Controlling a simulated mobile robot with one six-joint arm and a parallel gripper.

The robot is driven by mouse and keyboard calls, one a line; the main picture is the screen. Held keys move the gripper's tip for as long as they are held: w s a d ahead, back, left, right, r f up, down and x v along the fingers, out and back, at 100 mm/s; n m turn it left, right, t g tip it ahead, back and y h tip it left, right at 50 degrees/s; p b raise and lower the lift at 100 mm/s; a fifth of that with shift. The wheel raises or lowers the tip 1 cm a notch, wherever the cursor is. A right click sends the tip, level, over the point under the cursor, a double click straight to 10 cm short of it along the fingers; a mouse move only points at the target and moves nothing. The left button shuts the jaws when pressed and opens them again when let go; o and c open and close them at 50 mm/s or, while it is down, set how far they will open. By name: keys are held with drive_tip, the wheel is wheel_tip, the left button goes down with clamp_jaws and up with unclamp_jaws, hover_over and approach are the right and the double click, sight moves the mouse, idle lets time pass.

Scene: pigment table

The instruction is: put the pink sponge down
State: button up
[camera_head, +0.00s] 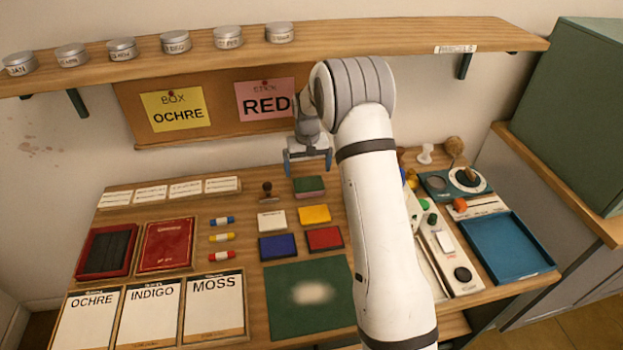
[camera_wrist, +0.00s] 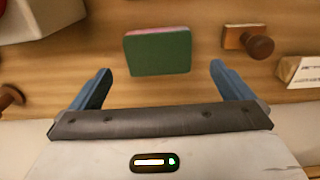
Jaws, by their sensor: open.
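The sponge (camera_head: 309,187) lies on the table, green on top with a pink layer under it. In the wrist view the sponge (camera_wrist: 158,55) shows its green face and a thin pink edge, lying flat between and beyond the fingers. My gripper (camera_head: 308,164) is open and empty, with blue fingers pointing down, above and behind the sponge in the head view. In the wrist view the fingers of my gripper (camera_wrist: 160,70) are wide apart and do not touch the sponge.
A wooden stamp (camera_head: 267,190) stands left of the sponge. A yellow block (camera_head: 314,214) and a white block (camera_head: 271,221) lie in front of it. A dark green mat (camera_head: 283,322) with a pale patch is nearer. A blue tray (camera_head: 509,249) is at the right. A shelf (camera_head: 400,35) runs overhead.

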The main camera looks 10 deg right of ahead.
sight(309, 184)
drive_tip(key=shift+s+f+t+b, duration=0.1)
drive_tip(key=shift+f+t+b, duration=0.2)
drive_tip(key=shift+f+b, duration=0.15)
drive_tip(key=f+t+b, duration=0.1)
drive_tip(key=b, duration=0.1)
drive_tip(key=s+t+b, duration=0.1)
drive_tip(key=f+t+b, duration=0.1)
drive_tip(key=b, duration=0.1)
drive_tip(key=shift+s+d+f+t+b, duration=0.15)
drive_tip(key=shift+d+f+t+b, duration=0.15)
drive_tip(key=shift+f+t, duration=0.1)
drive_tip(key=s+t+b, duration=0.2)
drive_tip(key=t+b, duration=0.1)
drive_tip(key=shift+s+r+t+b, duration=0.1)
drive_tip(key=shift+s+t+b, duration=0.2)
drive_tip(key=shift+s+b, duration=0.1)
drive_tip(key=shift+s+r+t, duration=0.25)
drive_tip(key=shift+s+t, duration=0.2)
drive_tip(key=shift+t, duration=0.15)
drive_tip(key=shift+x, duration=3.85)
drive_tip(key=shift+w+a+r, duration=0.1)
drive_tip(key=shift+a+r, duration=0.05)
drive_tip(key=shift+c, duration=0.4)
